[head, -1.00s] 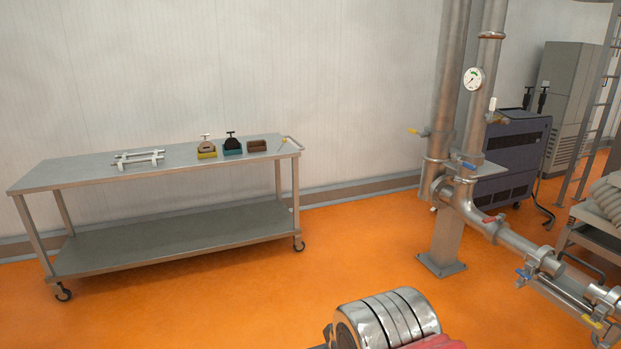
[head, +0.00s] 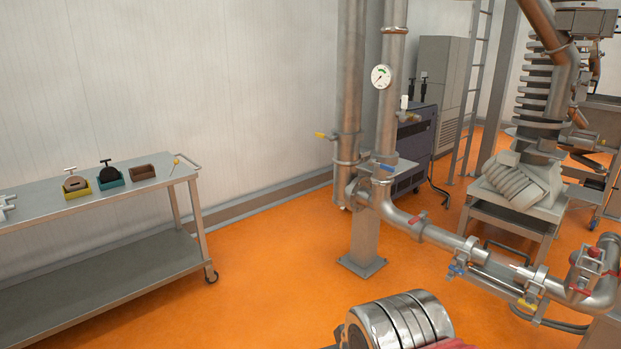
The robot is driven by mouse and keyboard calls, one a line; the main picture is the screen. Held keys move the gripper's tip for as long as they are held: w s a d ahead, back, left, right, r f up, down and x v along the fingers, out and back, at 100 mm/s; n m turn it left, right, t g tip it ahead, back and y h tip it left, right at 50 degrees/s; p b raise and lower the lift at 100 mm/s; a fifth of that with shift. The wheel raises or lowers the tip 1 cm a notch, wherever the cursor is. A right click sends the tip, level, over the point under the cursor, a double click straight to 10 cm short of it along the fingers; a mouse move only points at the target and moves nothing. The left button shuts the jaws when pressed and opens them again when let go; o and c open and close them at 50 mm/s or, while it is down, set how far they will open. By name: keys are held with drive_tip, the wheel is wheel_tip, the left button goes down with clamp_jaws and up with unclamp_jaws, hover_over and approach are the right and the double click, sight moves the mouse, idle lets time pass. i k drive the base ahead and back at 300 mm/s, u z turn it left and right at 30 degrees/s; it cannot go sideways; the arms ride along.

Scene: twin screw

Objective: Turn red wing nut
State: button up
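A steel pipe line (head: 450,240) runs from the upright pipes down to the right. A small red handle (head: 418,217) sits on top of it, left of a blue handle (head: 456,269). More red parts, among them a round red knob (head: 594,252), sit on the fitting at the far right. They are too small to tell which, if any, is a wing nut. My gripper is not in view. The banded steel cylinder with red at the bottom edge looks like part of my own arm.
A wheeled steel table (head: 100,200) with small coloured boxes stands at left. A gauge (head: 381,77) is on the upright pipes. A ladder (head: 472,85) and dark blue cabinet (head: 415,140) are behind. Orange floor (head: 280,270) is clear between table and pipes.

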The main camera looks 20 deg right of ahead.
sight(580, 289)
drive_tip(key=z, duration=0.4)
drive_tip(key=i, duration=0.5)
drive_tip(key=z, duration=0.8)
drive_tip(key=i, duration=0.8)
drive_tip(key=z, duration=0.45)
